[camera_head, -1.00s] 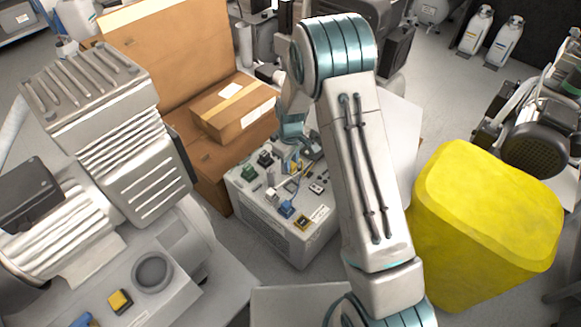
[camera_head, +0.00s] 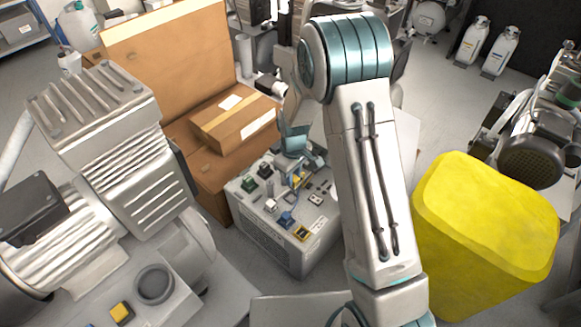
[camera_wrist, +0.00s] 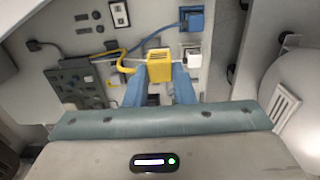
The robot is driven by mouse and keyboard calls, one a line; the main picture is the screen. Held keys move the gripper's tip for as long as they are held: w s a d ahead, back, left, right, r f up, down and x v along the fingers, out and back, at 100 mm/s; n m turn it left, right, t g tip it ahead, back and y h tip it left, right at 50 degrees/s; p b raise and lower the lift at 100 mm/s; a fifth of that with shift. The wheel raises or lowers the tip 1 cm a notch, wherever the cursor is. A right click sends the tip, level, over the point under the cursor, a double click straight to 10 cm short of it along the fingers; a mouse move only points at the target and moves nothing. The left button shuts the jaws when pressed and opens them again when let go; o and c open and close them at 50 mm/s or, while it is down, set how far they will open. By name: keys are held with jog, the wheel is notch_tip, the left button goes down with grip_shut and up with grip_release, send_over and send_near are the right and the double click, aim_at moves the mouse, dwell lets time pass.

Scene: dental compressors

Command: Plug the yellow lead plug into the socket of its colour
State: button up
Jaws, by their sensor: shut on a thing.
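My gripper (camera_wrist: 160,78) is shut on the yellow plug (camera_wrist: 159,66), which sits between its two blue fingers in the wrist view. The yellow lead (camera_wrist: 126,66) runs from the plug off to the left. In the head view a bit of the yellow plug (camera_head: 297,180) shows below my wrist, above the top panel of the grey unit (camera_head: 286,248). A yellow-edged socket (camera_head: 301,233) is at the panel's near corner, apart from the plug. I cannot make out that socket in the wrist view.
On the panel are a blue plug (camera_head: 286,219), a white plug (camera_head: 270,205), a green one (camera_head: 248,185) and a black one (camera_head: 265,172). A cardboard box (camera_head: 232,120) stands behind left, a yellow bin (camera_head: 480,235) right, a large compressor (camera_head: 110,150) left.

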jog(key=s+d+f+b, duration=0.1)
jog(key=s+d, duration=0.1)
jog(key=s, duration=0.8)
jog(key=shift+s+f+b, duration=0.2)
jog(key=shift+f+b, duration=0.1)
jog(key=shift+f, duration=0.1)
jog(key=shift+f, duration=0.1)
jog(key=shift+f+b, duration=2.8)
jog(key=shift+f, duration=0.75)
jog(key=shift+f+b, duration=0.75)
jog(key=shift+f, duration=0.3)
jog(key=o, duration=1.4)
jog(key=shift+c, duration=0.2)
jog(key=shift+r, duration=0.15)
notch_tip(320, 180, up, 7)
jog(key=p, duration=0.5)
jog(key=shift+p, duration=0.4)
